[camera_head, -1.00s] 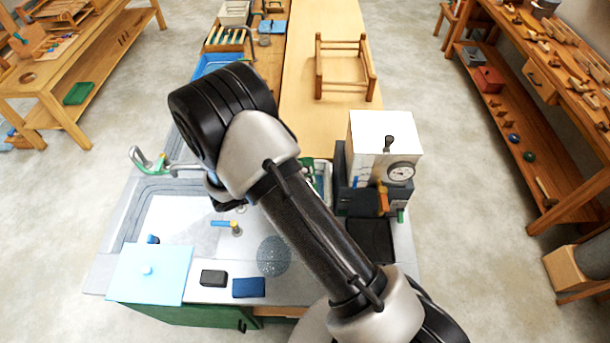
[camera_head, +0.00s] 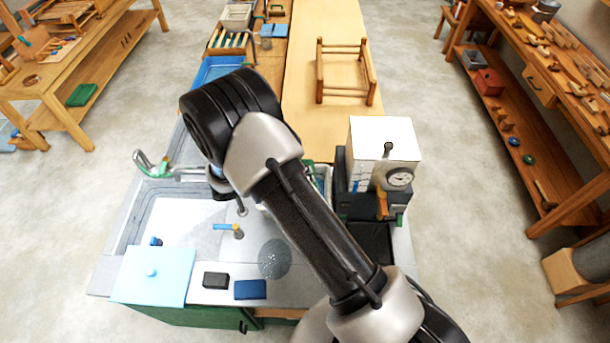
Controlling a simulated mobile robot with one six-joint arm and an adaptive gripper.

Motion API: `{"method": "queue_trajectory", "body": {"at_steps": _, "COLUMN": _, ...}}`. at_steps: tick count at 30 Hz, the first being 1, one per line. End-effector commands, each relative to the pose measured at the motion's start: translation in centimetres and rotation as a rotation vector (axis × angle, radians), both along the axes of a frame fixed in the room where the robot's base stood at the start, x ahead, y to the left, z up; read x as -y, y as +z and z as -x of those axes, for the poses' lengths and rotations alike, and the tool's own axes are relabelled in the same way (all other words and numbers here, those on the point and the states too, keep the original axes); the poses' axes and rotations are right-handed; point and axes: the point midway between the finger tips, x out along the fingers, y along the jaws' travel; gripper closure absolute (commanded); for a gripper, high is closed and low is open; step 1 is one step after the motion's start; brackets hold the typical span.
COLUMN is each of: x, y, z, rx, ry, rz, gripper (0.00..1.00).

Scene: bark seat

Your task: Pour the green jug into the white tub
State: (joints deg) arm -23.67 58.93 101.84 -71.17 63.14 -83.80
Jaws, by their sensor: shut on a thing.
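My arm (camera_head: 300,220) crosses the middle of the view, and its raised elbow covers part of the worktop. My gripper is hidden behind the arm, so I cannot see its fingers or what is in them. I cannot make out the green jug. A narrow piece of a pale container (camera_head: 320,178) shows between my arm and the boxy machine; it may be the white tub, but most of it is covered.
A boxy machine (camera_head: 382,140) with a dial stands right of my arm. A wooden rack (camera_head: 344,95) stands on the clear bench behind.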

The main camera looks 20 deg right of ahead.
Motion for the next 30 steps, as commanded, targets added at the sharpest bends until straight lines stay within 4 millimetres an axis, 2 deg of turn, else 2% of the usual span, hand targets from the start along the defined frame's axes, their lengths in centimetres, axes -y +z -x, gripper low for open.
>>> {"method": "queue_trajectory", "body": {"at_steps": 30, "x": 0.2, "y": 1.5, "z": -2.5, "rx": -0.169, "ry": -0.002, "rz": -0.008, "gripper": 1.0}}
